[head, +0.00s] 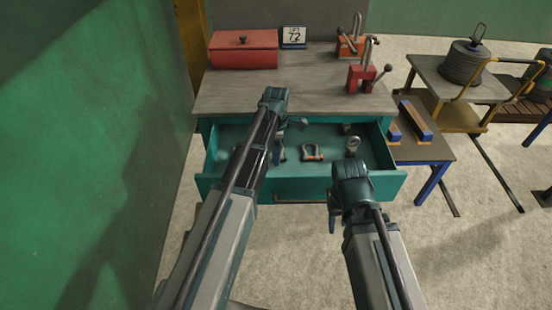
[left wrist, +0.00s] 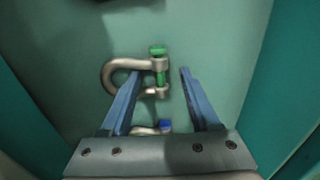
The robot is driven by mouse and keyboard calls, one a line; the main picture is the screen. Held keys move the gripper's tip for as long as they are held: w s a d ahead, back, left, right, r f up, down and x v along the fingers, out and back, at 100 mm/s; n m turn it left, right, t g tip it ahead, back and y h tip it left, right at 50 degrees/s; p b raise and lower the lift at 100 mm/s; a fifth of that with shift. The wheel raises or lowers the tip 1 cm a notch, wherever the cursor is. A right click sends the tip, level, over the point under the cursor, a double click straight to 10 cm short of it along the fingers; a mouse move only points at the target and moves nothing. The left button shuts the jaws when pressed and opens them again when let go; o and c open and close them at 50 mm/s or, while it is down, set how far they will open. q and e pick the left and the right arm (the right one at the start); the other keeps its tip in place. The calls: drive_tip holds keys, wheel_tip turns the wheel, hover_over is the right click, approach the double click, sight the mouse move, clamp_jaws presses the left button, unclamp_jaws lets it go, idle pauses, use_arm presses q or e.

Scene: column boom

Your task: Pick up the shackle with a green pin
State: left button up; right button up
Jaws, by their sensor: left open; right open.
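The shackle with a green pin (left wrist: 116,73) lies on the drawer floor in the left wrist view, its bow to the left and its green pin upright in the picture. My left gripper (left wrist: 160,74) is open above it. The left finger crosses over the bow and the right finger is right of the pin, so the pin shows between the fingers. I cannot tell the height gap. In the head view my left arm hides this shackle; my left gripper (head: 281,130) reaches over the drawer. My right gripper (head: 335,214) is open and empty in front of the drawer.
The open teal drawer (head: 300,190) also holds a shackle with an orange pin (head: 312,152) and another shackle (head: 352,145). A blue-pinned shackle (left wrist: 163,127) lies just below in the wrist view. On the bench (head: 320,90) stand a red box (head: 244,52) and red tools (head: 362,77).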

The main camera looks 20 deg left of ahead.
use_arm(q)
drive_tip(key=shift+c, duration=0.3)
clamp_jaws()
drive_tip(key=shift+r, duration=0.1)
idle(0.5)
wheel_tip(320, 180, up, 18)
drive_tip(key=p, duration=1.8)
